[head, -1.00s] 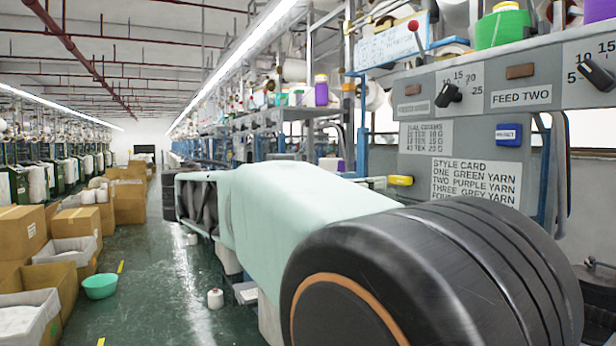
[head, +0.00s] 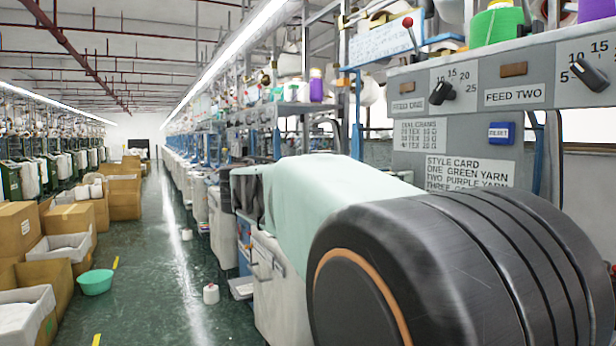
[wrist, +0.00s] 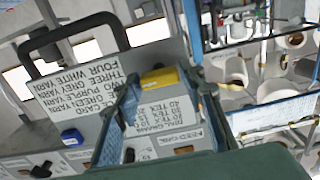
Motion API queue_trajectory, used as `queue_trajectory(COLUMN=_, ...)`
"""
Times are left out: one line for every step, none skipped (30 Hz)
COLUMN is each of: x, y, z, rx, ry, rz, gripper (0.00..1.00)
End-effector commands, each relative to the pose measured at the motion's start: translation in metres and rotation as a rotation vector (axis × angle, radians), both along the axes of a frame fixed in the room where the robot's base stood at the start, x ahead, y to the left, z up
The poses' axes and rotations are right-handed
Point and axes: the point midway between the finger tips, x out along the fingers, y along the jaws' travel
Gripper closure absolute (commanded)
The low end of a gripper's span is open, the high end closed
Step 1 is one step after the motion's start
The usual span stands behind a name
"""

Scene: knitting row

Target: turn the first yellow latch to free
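The yellow latch (wrist: 158,78) shows in the wrist view on the edge of the grey panel (wrist: 125,138), which appears upside down there. My gripper (wrist: 163,84) is open, with one finger to each side of the latch in the picture. I cannot tell whether either finger touches it. In the head view my arm covers the place of the latch, and the fingers cannot be made out. The FEED ONE label (head: 408,105) and its black knob (head: 441,92) sit higher on the panel.
A blue reset button (head: 500,133) and a style card (head: 468,172) are on the panel. A red-knobbed lever (head: 408,24) rises above it. Yarn cones and metal racks stand behind.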

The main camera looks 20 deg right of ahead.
Motion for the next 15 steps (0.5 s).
queue_trajectory(x=0.0001, y=0.0001, z=0.0, rx=0.0, ry=0.0, rz=0.0, gripper=0.7)
queue_trajectory(x=0.0, y=0.0001, z=0.0, rx=0.0, ry=0.0, rz=0.0, gripper=0.73)
queue_trajectory(x=0.0, y=0.0002, z=0.0, rx=0.0, ry=0.0, rz=0.0, gripper=0.78)
queue_trajectory(x=0.0, y=0.0002, z=0.0, rx=0.0, ry=0.0, rz=0.0, gripper=0.81)
queue_trajectory(x=0.0, y=0.0002, z=0.0, rx=0.0, ry=0.0, rz=0.0, gripper=0.84)
queue_trajectory(x=0.0, y=0.0002, z=0.0, rx=0.0, ry=0.0, rz=0.0, gripper=0.89)
queue_trajectory(x=0.0, y=0.0002, z=0.0, rx=0.0, ry=0.0, rz=0.0, gripper=0.91)
queue_trajectory(x=0.0, y=0.0002, z=0.0, rx=0.0, ry=0.0, rz=0.0, gripper=0.91)
queue_trajectory(x=0.0, y=0.0002, z=-0.0001, rx=0.0, ry=0.001, rz=0.0, gripper=0.91)
queue_trajectory(x=0.0, y=0.0002, z=-0.0001, rx=0.0, ry=0.002, rz=0.0, gripper=0.91)
queue_trajectory(x=0.0, y=0.0002, z=-0.0002, rx=0.0, ry=0.004, rz=0.0, gripper=0.91)
queue_trajectory(x=0.0, y=0.0002, z=-0.0002, rx=-0.001, ry=0.008, rz=0.0, gripper=0.91)
queue_trajectory(x=0.0, y=0.0002, z=-0.0003, rx=-0.001, ry=0.012, rz=0.0, gripper=0.91)
queue_trajectory(x=0.0, y=0.0003, z=-0.0004, rx=-0.001, ry=0.018, rz=0.0, gripper=0.91)
queue_trajectory(x=0.0, y=0.0003, z=-0.0006, rx=-0.002, ry=0.029, rz=0.0, gripper=0.91)
